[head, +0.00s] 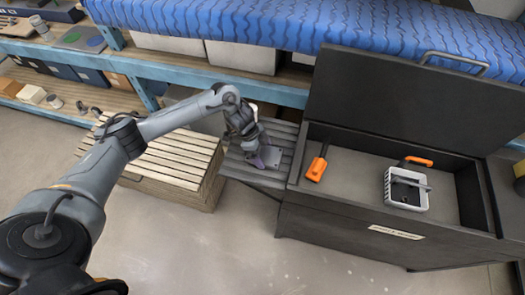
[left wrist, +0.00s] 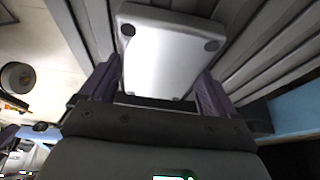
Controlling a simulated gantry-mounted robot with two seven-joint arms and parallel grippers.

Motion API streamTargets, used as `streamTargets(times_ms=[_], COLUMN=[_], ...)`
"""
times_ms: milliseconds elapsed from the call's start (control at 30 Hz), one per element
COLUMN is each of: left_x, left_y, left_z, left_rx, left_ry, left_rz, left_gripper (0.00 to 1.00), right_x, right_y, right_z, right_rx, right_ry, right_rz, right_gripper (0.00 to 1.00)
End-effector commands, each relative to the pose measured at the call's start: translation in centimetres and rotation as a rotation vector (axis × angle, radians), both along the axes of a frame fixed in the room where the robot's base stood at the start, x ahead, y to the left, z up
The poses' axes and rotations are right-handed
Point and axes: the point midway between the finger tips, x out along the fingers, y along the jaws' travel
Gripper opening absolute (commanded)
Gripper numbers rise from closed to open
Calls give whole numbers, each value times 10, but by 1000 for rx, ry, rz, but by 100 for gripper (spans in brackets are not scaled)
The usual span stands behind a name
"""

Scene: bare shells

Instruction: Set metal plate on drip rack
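A small grey metal plate (head: 273,158) with dark round spots near its corners is at the slatted dark side shelf (head: 256,176), left of the black chest. The shelf looks like the drip rack. My left gripper (head: 262,157) is low over this shelf, right at the plate. In the left wrist view the plate (left wrist: 165,55) shows bright between the two widely spaced purple fingers (left wrist: 158,92). Its near end fills the gap, and I cannot tell whether the fingers press on it. Whether the plate rests fully on the slats is hidden. My right gripper is not in view.
The open black chest (head: 340,190) stands to the right, holding an orange-handled tool (head: 316,169) and a white-framed device (head: 406,188). A slatted wooden crate (head: 175,160) stands left of the shelf. A blue shelving unit (head: 190,72) runs behind. The front floor is clear.

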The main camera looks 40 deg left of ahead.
Motion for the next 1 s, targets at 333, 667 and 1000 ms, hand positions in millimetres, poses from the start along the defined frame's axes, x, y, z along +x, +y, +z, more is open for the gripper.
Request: streamTargets(times_ms=[333, 667, 1000], left_x=[0, -6, -16], left_y=[0, 14, 34], left_z=[2, 40, 94], left_rx=[0, 2, 1], left_ry=[0, -4, -2], left_rz=[0, 1, 0], left_gripper=[100, 100, 100], right_x=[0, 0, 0], right_y=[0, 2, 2], right_z=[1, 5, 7], right_rx=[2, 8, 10], right_ry=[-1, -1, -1], right_rz=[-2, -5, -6], right_gripper=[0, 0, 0])
